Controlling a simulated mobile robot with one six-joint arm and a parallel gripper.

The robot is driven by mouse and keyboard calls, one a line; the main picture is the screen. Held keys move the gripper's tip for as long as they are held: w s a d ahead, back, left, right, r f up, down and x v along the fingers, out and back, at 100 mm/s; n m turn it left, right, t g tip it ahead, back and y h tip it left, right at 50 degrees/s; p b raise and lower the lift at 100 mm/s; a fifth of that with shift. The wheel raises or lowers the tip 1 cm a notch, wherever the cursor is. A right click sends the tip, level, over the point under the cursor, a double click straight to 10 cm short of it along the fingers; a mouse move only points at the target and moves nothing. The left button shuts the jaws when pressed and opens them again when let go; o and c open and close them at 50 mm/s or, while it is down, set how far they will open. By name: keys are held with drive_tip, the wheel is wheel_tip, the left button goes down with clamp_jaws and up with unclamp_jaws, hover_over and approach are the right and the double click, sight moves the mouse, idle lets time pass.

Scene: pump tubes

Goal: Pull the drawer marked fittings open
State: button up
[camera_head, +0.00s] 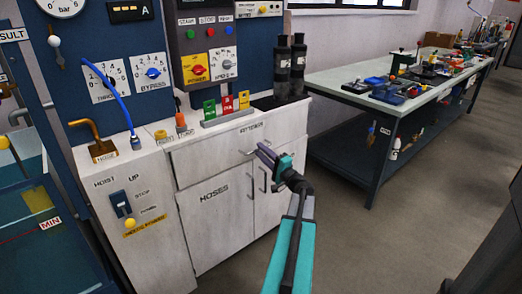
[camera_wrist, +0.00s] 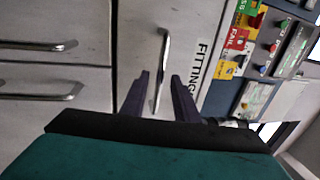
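The drawer marked fittings (camera_head: 212,152) is the wide white front at the top of the cabinet in the head view, and it looks closed. Its metal handle (camera_head: 247,152) shows just left of my gripper (camera_head: 268,156). In the wrist view, turned sideways, the drawer front (camera_wrist: 138,38) carries the FITTINGS label (camera_wrist: 195,75), partly hidden by a finger. My gripper (camera_wrist: 160,80) is open, with one dark finger on each side of the bar handle (camera_wrist: 164,58). I cannot tell whether either finger touches it.
Below the drawer are two cabinet doors, the left marked HOSES (camera_head: 214,193), with upright handles close under my gripper. Above, the counter carries a tag rack (camera_head: 226,116) and two black cylinders (camera_head: 290,68). A workbench (camera_head: 385,95) stands right; floor (camera_head: 400,235) is open before it.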

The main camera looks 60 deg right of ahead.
drive_tip(key=shift+x, duration=0.9)
